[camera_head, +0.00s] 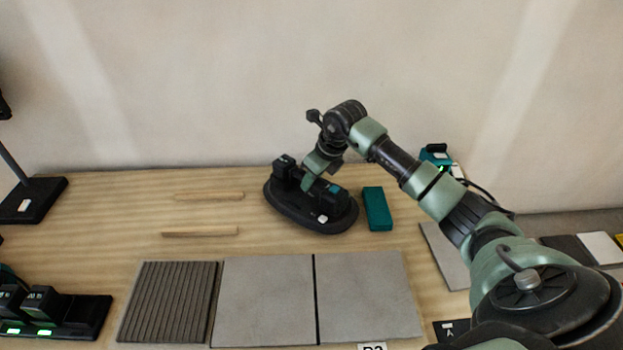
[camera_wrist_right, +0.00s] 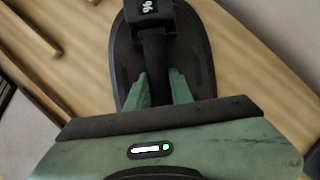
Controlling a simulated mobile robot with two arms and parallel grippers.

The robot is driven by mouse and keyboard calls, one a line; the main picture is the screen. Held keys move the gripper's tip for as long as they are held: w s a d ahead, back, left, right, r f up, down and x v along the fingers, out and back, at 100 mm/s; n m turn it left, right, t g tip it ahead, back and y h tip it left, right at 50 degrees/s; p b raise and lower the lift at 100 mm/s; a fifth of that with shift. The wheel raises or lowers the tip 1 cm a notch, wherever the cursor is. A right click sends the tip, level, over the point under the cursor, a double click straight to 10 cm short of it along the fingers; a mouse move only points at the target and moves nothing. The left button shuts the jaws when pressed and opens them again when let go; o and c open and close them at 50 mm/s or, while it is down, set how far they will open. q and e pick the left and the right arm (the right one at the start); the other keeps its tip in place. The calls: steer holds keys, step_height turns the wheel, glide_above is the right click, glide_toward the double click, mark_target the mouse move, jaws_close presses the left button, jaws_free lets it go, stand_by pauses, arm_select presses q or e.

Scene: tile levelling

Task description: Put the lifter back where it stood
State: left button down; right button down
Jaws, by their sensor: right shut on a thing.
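The lifter (camera_head: 285,211) is a black oval pad with a raised black handle and a small display block. It is at the back middle of the table, flat, and looks at or very near the surface. My right gripper (camera_head: 315,180) reaches down to it from above right. In the right wrist view, my right gripper's green fingers (camera_wrist_right: 158,90) are closed on the handle of the lifter (camera_wrist_right: 123,62), with the display block beyond them. The exact contact under the pad is hidden. My left gripper is not in view.
A teal block (camera_head: 377,209) lies close to the lifter's right. Two wooden sticks (camera_head: 210,196) lie to its left. Grey tiles (camera_head: 265,302) and a ribbed tile (camera_head: 168,302) are in front. A black charger (camera_head: 75,316) with green lights is at front left, a black stand (camera_head: 32,200) behind it.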

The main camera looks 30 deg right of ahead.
steer(key=shift+w+f+b, duration=0.1)
steer(key=shift+f+b, duration=0.2)
steer(key=shift+b, duration=0.05)
stand_by(0.7)
